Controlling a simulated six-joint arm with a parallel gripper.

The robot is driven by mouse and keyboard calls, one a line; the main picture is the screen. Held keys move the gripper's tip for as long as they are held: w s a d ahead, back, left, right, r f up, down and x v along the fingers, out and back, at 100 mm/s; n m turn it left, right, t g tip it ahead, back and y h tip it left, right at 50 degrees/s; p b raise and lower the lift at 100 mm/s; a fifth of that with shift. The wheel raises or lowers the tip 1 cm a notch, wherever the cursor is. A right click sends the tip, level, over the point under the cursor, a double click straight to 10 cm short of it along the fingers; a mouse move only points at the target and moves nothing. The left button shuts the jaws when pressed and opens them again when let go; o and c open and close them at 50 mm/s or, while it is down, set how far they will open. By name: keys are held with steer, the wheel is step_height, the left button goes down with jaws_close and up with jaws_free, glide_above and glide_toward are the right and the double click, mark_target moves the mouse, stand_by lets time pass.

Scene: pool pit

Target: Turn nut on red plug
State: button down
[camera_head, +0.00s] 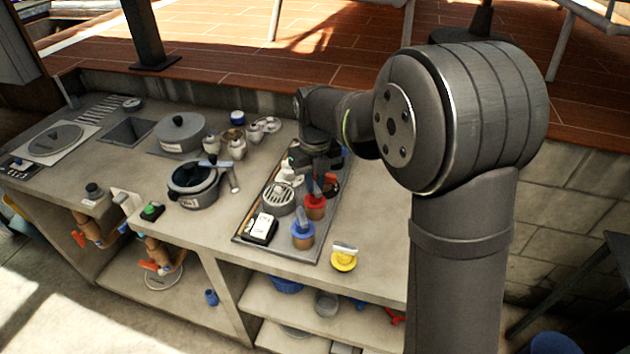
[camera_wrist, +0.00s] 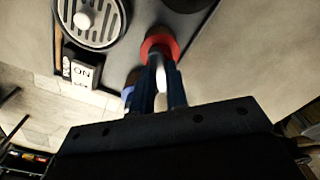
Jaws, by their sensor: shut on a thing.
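The red plug (camera_head: 314,203) stands in the tray (camera_head: 316,251) on the counter, with a red collar on a brown lower part. In the wrist view its red ring (camera_wrist: 158,43) shows beyond my fingers. My gripper (camera_head: 315,186) is above the red plug, pointing down. In the wrist view my gripper (camera_wrist: 161,75) has its two dark fingers close on either side of a pale upright piece, the nut (camera_wrist: 161,76), at the plug's top. The nut is mostly hidden by the fingers in the head view.
A blue plug (camera_head: 303,233) stands just in front of the red one, and a yellow plug (camera_head: 344,257) sits on the counter to the right. A round grate (camera_head: 278,197) and a black-and-white switch (camera_head: 261,228) are close on the left. A pot (camera_head: 194,184) stands further left.

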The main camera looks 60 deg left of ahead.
mark_target(315, 186)
steer(key=c, duration=1.4)
jaws_free()
step_height(315, 186, up, 18)
steer(key=shift+f, duration=0.25)
